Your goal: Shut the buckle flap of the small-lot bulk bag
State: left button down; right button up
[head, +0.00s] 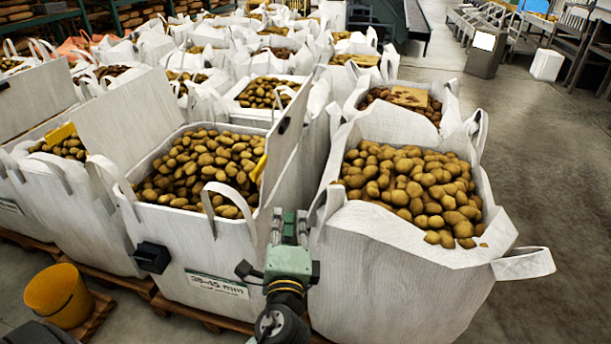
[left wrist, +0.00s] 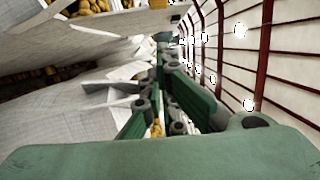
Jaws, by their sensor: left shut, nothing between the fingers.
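A white bulk bag (head: 180,232) full of potatoes stands left of centre, with a label (head: 217,284) reading 35-45 mm; its second line is too small to read. A stiff white flap (head: 285,150) stands raised along its right side, with a dark slot near its top. Another raised panel (head: 122,118) stands at its left. A black block (head: 152,257) sits on the bag's front left corner. My left gripper (head: 289,228) is shut and empty, pointing up close to the flap's lower front end; contact cannot be told. In the left wrist view, its fingers (left wrist: 160,100) run beside white fabric. My right gripper is not in view.
A fuller open bag (head: 385,270) stands close on the right, leaving a narrow gap around my gripper. More potato bags stand behind. A yellow bucket (head: 58,295) is at the lower left. The concrete floor (head: 545,200) at the right is clear.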

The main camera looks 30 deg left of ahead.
pick_arm(q)
jog(key=w+a+r+p, duration=0.1)
jog(key=w+a+p, duration=0.3)
jog(key=w+a, duration=0.4)
jog(key=shift+a, duration=0.35)
jog(key=shift+r, duration=0.1)
jog(key=shift+s+a+f+n+g+h+p, duration=0.2)
jog(key=shift+s+a+n+p, duration=0.9)
jog(key=shift+a, duration=2.1)
jog(key=shift+s+a+f+n+g+h+p, duration=0.1)
jog(key=shift+s+a+n+g+h+p, duration=0.25)
jog(key=shift+a+n+p, duration=2.1)
jog(key=shift+s+a+f+n+g+h+p, duration=0.2)
jog(key=shift+s+a+n+p, duration=0.5)
jog(key=shift+a, duration=3.2)
